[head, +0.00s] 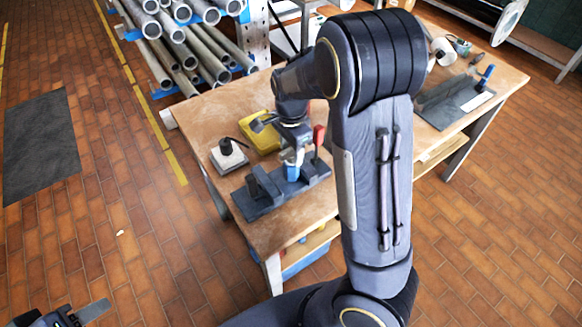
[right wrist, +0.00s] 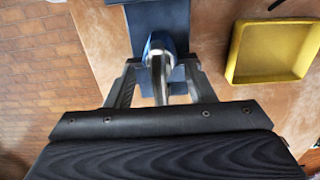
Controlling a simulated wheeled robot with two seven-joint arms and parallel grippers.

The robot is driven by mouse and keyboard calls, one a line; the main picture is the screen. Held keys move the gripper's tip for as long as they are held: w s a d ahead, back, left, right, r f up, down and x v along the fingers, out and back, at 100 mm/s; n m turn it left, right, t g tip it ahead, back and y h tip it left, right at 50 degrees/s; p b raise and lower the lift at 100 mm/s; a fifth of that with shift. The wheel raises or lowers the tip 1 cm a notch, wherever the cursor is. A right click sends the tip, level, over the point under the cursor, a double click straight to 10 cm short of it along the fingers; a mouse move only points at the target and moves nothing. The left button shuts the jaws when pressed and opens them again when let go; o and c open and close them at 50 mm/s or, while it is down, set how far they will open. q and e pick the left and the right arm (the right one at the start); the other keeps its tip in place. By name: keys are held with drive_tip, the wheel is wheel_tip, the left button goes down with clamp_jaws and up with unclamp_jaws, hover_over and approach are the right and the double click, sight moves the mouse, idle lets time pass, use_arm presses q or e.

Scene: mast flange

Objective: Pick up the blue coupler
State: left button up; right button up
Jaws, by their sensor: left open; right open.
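The blue coupler (head: 292,173) shows as a small blue piece at the dark fixture (head: 255,209) on the workbench. In the right wrist view the blue part (right wrist: 158,41) sits around a shiny metal cylinder (right wrist: 163,77). My right gripper (head: 291,154) is above the fixture, partly hidden by its own wrist. In the wrist view its two fingers (right wrist: 161,75) are apart, one on each side of the metal cylinder, with gaps visible. My left gripper (head: 88,314) is low at the bottom left, over the floor, open and far from the coupler.
A yellow tray (head: 247,137) lies behind the fixture. A white block with a black knob (head: 230,158) stands left of it. A red-handled clamp (head: 319,136) rises close to my right gripper. A dark mat (head: 433,112) lies at the bench's right. Pipes (head: 190,50) fill a rack behind.

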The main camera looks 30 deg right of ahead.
clamp_jaws()
idle(0.3)
